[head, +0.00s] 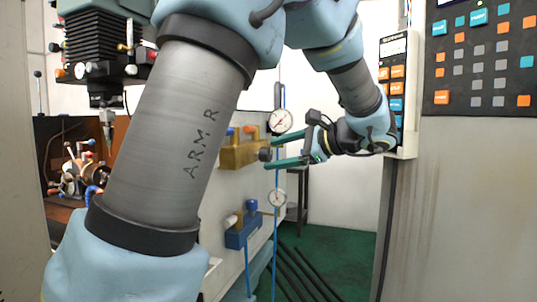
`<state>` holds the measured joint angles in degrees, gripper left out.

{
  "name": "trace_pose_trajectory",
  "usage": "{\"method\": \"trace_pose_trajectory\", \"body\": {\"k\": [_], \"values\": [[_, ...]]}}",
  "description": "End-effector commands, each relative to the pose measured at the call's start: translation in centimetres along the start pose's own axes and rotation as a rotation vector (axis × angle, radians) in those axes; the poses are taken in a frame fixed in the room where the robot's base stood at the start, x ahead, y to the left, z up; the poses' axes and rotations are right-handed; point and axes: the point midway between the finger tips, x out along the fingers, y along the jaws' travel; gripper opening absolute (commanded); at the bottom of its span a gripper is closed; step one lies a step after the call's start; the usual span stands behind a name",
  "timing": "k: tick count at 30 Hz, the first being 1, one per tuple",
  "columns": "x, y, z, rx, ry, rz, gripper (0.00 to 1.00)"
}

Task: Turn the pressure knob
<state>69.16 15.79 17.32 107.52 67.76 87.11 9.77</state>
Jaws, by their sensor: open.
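A dark round knob (265,154) sticks out from the right end of a brass-coloured valve block (238,154) on a pale panel. A white dial gauge (281,121) sits just above it. My gripper (270,153) comes in from the right with its two green fingers open. One fingertip is above the knob and one below it, so the knob appears between them in this view. I cannot tell whether either finger touches it. My arm hides much of the panel's left side.
A blue valve block (242,233) with a second gauge (277,198) sits below the brass one. Blue hoses run down the panel. A machine spindle (107,95) stands at left. A button pendant (397,88) and a control panel (483,55) are at right.

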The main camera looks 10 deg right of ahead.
Motion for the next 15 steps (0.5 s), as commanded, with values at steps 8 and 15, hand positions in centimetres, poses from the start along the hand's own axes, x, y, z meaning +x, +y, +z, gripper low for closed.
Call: {"method": "trace_pose_trajectory", "body": {"k": [8,15], "values": [[2.6,0.0,0.0,0.001,0.0,0.001,0.76],[2.8,0.0,0.0,0.0,0.001,0.001,0.76]]}}
